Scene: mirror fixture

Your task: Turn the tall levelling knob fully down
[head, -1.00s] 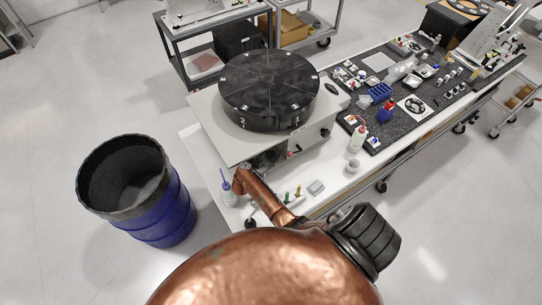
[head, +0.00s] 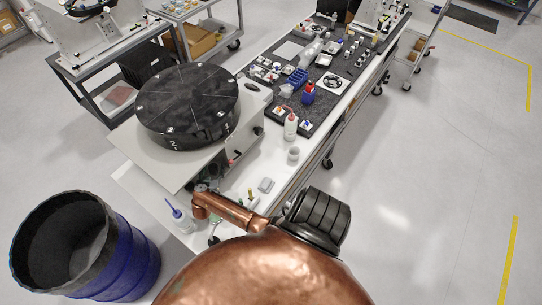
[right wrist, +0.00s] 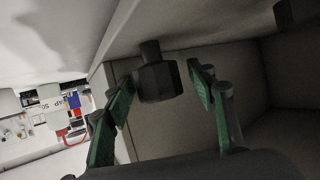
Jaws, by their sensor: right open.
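A dark faceted knob (right wrist: 158,78) on a short stem hangs from the underside of a pale plate in the right wrist view. My right gripper (right wrist: 160,92) is open, with one green finger on each side of the knob. Both fingers look apart from it, though depth is hard to judge. In the head view my right gripper (head: 209,184) is small and partly hidden at the near edge of the pale fixture (head: 150,160) with the black round disc. The knob cannot be made out there. My left gripper is not in view.
A second dark knob-like part (right wrist: 284,14) shows at the wrist view's upper right. On the white bench are a blue-tipped bottle (head: 177,214), a white bottle (head: 290,127) and a small cup (head: 293,154). A blue bin (head: 130,262) stands at left; floor at right is clear.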

